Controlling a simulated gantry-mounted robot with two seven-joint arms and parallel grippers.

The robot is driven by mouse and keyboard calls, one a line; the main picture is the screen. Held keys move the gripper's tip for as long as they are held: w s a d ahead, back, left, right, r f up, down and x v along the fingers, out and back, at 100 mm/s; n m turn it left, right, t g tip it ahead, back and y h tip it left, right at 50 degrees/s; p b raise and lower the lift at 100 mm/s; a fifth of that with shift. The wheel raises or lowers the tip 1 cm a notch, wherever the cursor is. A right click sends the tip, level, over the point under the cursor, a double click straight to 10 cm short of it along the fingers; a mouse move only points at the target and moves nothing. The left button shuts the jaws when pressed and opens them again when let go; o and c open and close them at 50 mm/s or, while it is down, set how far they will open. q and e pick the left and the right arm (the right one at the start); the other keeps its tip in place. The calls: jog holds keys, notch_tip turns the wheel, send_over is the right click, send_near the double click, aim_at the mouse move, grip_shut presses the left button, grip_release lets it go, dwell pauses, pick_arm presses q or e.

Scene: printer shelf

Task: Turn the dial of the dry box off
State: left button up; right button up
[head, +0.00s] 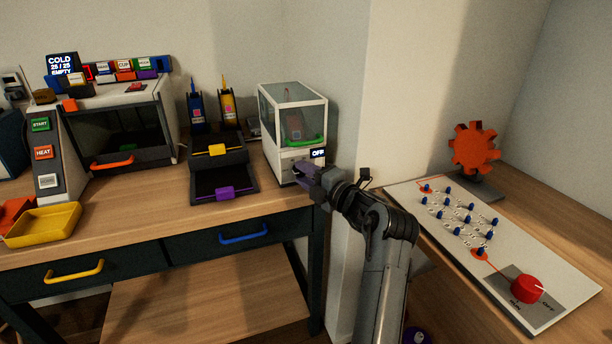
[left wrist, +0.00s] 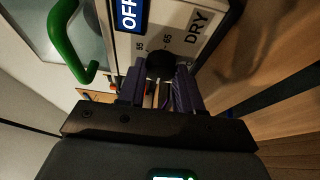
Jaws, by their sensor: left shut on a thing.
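The dry box (head: 293,148) is a white box with clear panes at the back of the table, by the wall corner. A green handle (head: 306,140) runs across its front and also shows in the left wrist view (left wrist: 66,42). Its small display (head: 318,153) reads OFF, as it does in the left wrist view (left wrist: 129,14). The black dial (left wrist: 160,65) sits on the front panel below the marks 55 and 65 and near the word DRY. My left gripper (head: 304,170) is at the panel, its purple fingers shut on the dial; in the head view they hide it. My right gripper is out of view.
A dark two-bay stand (head: 222,170) is left of the dry box. An oven-like machine (head: 125,120) and a yellow tray (head: 45,226) are further left. At right, a white board (head: 440,250) carries blue pegs and a red knob (head: 528,288).

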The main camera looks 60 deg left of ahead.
pick_arm(q)
jog(key=o, duration=1)
jog(key=shift+a, duration=0.1)
jog(key=shift+w+d+p, duration=0.35)
jog(key=shift+d+p, duration=0.1)
jog(key=shift+d, duration=1.3)
jog(key=shift+w+d+p, duration=0.35)
jog(key=shift+d+p, duration=0.15)
jog(key=shift+d, duration=1.3)
jog(key=shift+w+d+p, duration=0.35)
jog(key=shift+d+p, duration=0.1)
jog(key=shift+d, duration=1.3)
jog(key=shift+a, duration=0.1)
